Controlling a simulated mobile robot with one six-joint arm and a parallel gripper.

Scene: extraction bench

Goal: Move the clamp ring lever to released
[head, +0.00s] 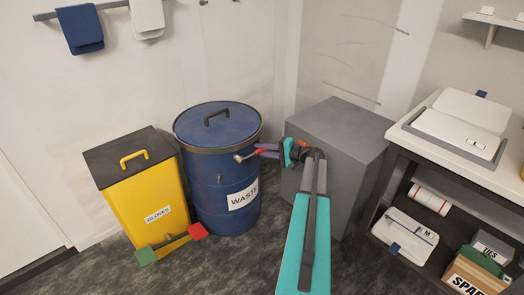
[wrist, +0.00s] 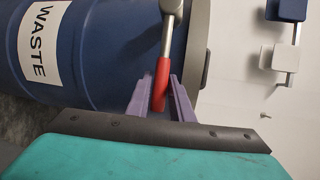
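The blue waste drum (head: 222,190) stands left of centre in the head view, with a grey clamp ring (head: 216,149) around its lid edge. The clamp ring lever (head: 247,156) sticks out from the ring's front right, a metal bar with a red grip. In the wrist view the red grip (wrist: 161,84) lies between the two purple fingers of my gripper (wrist: 159,92). A gap shows on the grip's left; the right finger is close to it, and contact is unclear. My gripper (head: 268,150) is open around the lever's end in the head view.
A grey box (head: 345,130) stands right of the drum, behind my arm. A yellow gloves bin (head: 150,200) with a dark lid and red and green pedals stands on the left. A bench (head: 420,140) with shelves is at right.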

